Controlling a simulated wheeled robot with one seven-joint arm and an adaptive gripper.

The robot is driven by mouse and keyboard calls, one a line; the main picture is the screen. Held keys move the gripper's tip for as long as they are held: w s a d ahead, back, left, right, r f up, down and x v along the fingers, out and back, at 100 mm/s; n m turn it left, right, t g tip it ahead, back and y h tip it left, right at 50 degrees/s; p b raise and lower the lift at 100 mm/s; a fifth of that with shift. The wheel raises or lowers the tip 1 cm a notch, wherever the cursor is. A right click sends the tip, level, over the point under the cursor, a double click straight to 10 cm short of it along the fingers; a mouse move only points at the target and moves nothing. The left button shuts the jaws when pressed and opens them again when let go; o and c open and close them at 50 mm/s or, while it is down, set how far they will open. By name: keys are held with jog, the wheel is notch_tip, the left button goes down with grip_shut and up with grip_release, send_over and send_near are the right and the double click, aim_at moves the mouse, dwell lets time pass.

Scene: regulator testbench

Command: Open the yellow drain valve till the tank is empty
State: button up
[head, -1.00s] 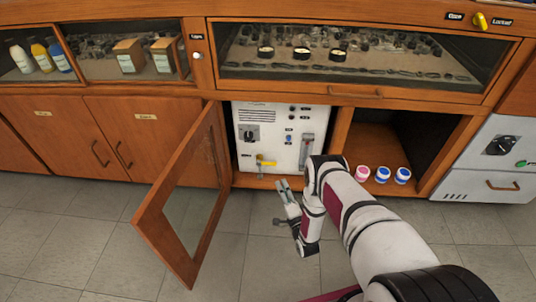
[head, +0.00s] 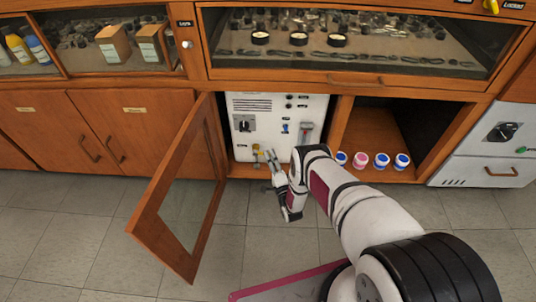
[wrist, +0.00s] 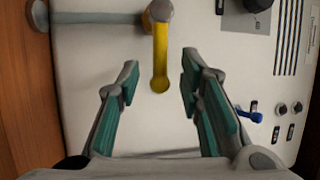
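The yellow drain valve (head: 256,149) is low on the left of the white panel (head: 275,105). In the wrist view, its yellow lever (wrist: 160,62) runs from a round grey pivot toward my gripper, at right angles to a grey pipe (wrist: 95,18). My gripper (head: 268,158) is just in front of the panel's lower part, beside the valve in the head view. In the wrist view, my gripper (wrist: 160,72) is open, with teal pads on both sides of the lever's free end. Gaps show on both sides.
An open wooden door (head: 180,190) with a glass pane stands left of my gripper. A blue lever (wrist: 243,115) and a dark knob (head: 244,124) are on the panel. Several blue and pink capped jars (head: 381,160) stand on the shelf at right. The tiled floor ahead is clear.

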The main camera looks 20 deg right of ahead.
jog(key=shift+b+x, duration=0.4)
jog(key=shift+x, duration=1.05)
grip_shut()
